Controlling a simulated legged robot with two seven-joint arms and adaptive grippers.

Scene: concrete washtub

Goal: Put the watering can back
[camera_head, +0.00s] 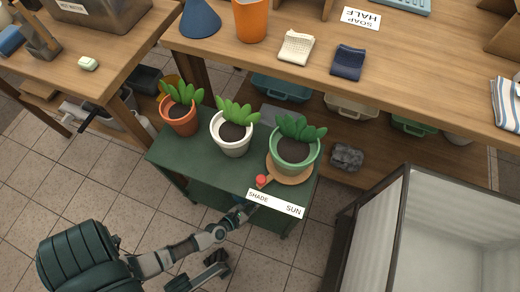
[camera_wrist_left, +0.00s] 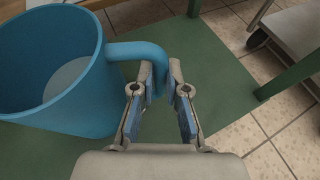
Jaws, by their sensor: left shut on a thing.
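The blue watering can (camera_wrist_left: 75,98) fills the left of the left wrist view, with its open top facing up and its handle (camera_wrist_left: 128,50) on the right. My left gripper (camera_wrist_left: 160,84) is shut on that handle. In the head view the left gripper (camera_head: 240,211) reaches in at the front edge of the green plant stand (camera_head: 190,155), low beside the shade/sun label (camera_head: 275,203). There the stand's top hides most of the can. The can is over the green lower shelf (camera_wrist_left: 220,62); I cannot tell if it touches it.
Three potted plants stand on the stand: terracotta (camera_head: 180,120), white (camera_head: 233,140) and green (camera_head: 294,160), the last on a saucer. A red-topped object (camera_head: 261,181) sits near the label. Tiled floor is free at lower left.

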